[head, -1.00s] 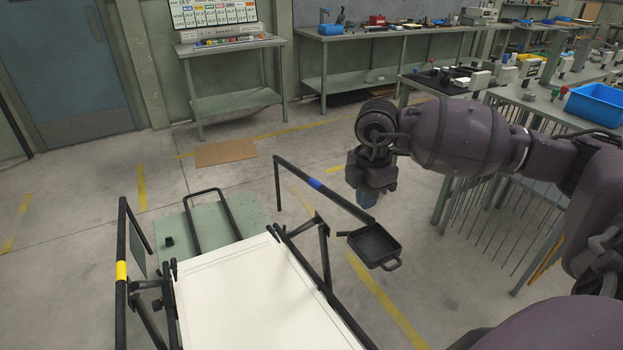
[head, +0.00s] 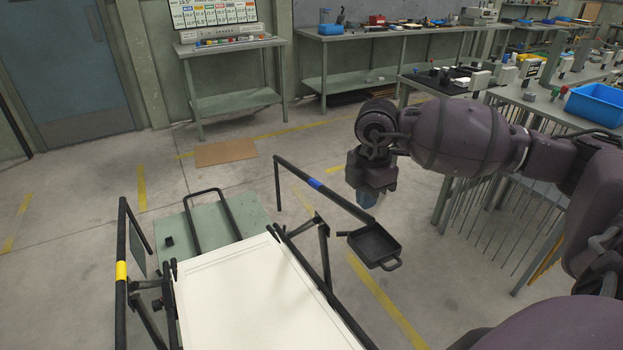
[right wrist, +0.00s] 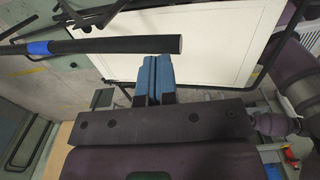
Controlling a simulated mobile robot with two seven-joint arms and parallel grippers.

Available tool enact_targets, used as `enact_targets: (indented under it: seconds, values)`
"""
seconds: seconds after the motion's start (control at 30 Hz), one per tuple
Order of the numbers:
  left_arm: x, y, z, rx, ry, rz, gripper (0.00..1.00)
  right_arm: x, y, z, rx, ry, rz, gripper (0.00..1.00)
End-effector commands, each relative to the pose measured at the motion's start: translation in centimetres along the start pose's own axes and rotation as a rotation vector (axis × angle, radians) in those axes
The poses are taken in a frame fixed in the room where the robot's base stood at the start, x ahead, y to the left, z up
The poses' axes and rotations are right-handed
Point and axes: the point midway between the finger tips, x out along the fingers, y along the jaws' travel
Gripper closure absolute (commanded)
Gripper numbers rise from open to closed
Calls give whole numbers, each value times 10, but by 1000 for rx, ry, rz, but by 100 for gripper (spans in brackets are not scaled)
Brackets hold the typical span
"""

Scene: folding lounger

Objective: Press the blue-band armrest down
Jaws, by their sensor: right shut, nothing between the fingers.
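The blue-band armrest (head: 345,202) is a black tube on the right side of the lounger, with a blue band (head: 315,184) partway along it. It slants in the head view, from its bent far end down to its near end. My right gripper (head: 367,203) has blue fingers, shut and empty, pointing down at the armrest's near end. In the right wrist view the fingertips (right wrist: 155,60) meet the edge of the armrest (right wrist: 110,46) near its cut end. I cannot tell whether they touch. My left gripper is not in view.
A shallow black tray (head: 375,245) sits just below the armrest's near end. The yellow-band armrest (head: 122,300) is on the lounger's left, beside the cream panel (head: 240,300). Workbenches stand behind and to the right. Floor beyond the lounger is mostly clear.

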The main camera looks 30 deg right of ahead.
Motion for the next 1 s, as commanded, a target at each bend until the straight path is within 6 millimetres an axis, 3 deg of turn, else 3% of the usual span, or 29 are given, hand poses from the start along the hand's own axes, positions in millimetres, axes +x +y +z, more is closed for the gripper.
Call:
enact_targets:
  seconds: [1.0]
  values:
    - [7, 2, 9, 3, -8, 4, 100, 37, 0, 0, 0, 0, -2, 100]
